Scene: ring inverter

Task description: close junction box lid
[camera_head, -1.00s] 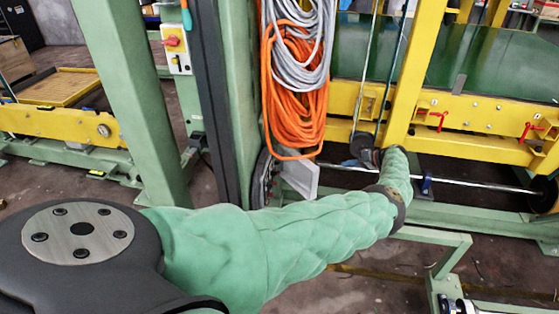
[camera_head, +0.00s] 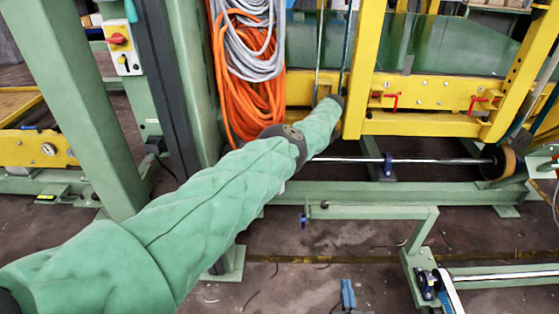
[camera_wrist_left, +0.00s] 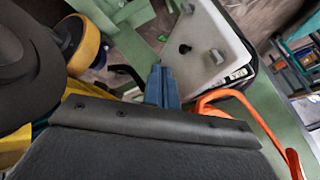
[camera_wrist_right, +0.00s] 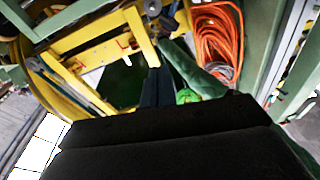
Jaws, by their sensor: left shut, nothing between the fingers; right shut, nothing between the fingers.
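A light grey panel (camera_wrist_left: 207,50) with a dark rim, a dark hole and small knobs shows in the left wrist view. It appears to be part of the junction box; I cannot tell whether it is the lid or the body. My left gripper (camera_wrist_left: 162,75) is shut and empty, its blue fingers pointing just left of the panel; contact cannot be told. In the head view my green-sleeved left arm hides that gripper and the panel. My right gripper (camera_head: 347,290) is shut and empty at the bottom of the head view, and also shows in the right wrist view (camera_wrist_right: 157,78).
Orange cable (camera_head: 238,100) and grey cable (camera_head: 255,45) hang on a green column. A yellow machine frame (camera_head: 430,92) stands behind my left arm. A low green frame (camera_head: 375,212) stands at right.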

